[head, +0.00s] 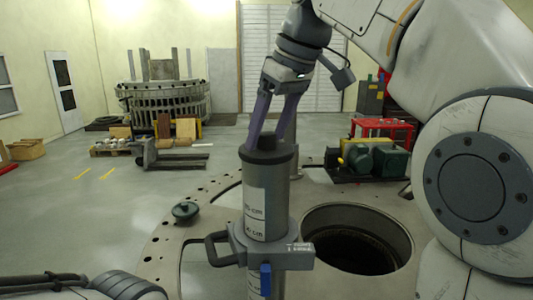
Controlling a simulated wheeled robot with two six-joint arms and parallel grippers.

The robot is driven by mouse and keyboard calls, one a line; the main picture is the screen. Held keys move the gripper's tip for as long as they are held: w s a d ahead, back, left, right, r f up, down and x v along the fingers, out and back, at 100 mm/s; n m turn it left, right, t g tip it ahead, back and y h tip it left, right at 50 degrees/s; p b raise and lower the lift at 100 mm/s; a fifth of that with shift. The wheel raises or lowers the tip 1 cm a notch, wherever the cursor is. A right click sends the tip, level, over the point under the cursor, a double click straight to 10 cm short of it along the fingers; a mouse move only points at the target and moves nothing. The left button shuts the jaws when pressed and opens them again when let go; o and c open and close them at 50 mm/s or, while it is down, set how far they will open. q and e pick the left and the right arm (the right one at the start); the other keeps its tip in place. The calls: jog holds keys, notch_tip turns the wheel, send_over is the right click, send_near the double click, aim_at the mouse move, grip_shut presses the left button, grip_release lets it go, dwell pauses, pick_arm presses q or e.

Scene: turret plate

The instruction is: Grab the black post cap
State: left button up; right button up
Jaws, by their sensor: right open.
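The black post cap (268,156) sits on top of an upright grey post (268,195) with centimetre marks, in the middle of the head view. My right gripper (266,141) reaches down from above with its two long purple-grey fingers apart. The fingertips are at the cap's raised top, one toward each side. I cannot tell whether they touch it. My left gripper is out of view.
A grey clamp with a side handle (219,249) and a blue lever (266,277) surrounds the post lower down. The turret plate (165,249) has a large round opening (357,241) to the right. A small dark green lidded object (186,211) lies on its left. A green machine (376,160) stands behind.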

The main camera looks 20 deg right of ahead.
grip_shut()
jog(key=shift+r, duration=0.2)
